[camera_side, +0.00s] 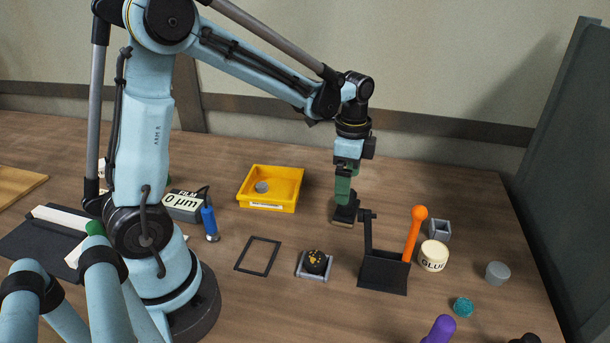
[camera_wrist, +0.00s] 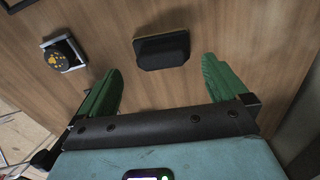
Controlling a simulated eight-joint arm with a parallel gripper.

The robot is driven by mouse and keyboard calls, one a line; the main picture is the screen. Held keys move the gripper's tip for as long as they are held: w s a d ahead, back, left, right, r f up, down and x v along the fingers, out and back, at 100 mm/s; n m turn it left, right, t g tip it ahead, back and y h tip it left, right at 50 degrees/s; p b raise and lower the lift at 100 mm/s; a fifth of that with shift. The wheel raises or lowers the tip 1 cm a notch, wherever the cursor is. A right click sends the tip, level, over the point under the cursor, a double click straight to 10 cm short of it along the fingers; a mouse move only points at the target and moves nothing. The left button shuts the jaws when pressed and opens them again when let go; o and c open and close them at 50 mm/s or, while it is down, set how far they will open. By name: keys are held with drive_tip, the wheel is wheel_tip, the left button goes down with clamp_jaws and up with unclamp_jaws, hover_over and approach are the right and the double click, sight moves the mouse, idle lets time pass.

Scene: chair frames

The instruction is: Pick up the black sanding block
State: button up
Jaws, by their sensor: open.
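The black sanding block (camera_side: 345,214) stands on the wooden table just under my gripper (camera_side: 343,198), with a tan strip along its bottom edge. In the wrist view the block (camera_wrist: 162,52) lies just beyond the fingertips, roughly centred across the gap. My gripper (camera_wrist: 160,72) is open, with its two green fingers spread apart and nothing held between them. In the side view the fingers point down and look very close to the block's top; I cannot tell whether they touch it.
Close to the right stands a black holder (camera_side: 384,272) with an upright post and an orange-handled tool (camera_side: 413,232). A glue jar (camera_side: 433,255) stands beyond it. A yellow tray (camera_side: 270,188) is to the left. A black round item on a square base (camera_side: 316,263) sits nearer the front.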

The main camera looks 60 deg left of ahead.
drive_tip(key=shift+w+d+f, duration=0.1)
drive_tip(key=shift+f, duration=1.25)
drive_tip(key=shift+w+f, duration=0.1)
drive_tip(key=shift+f, duration=1.2)
drive_tip(key=c, duration=1.1)
drive_tip(key=shift+o, duration=0.2)
drive_tip(key=shift+r, duration=0.1)
wheel_tip(320, 180, up, 10)
drive_tip(key=shift+f, duration=0.1)
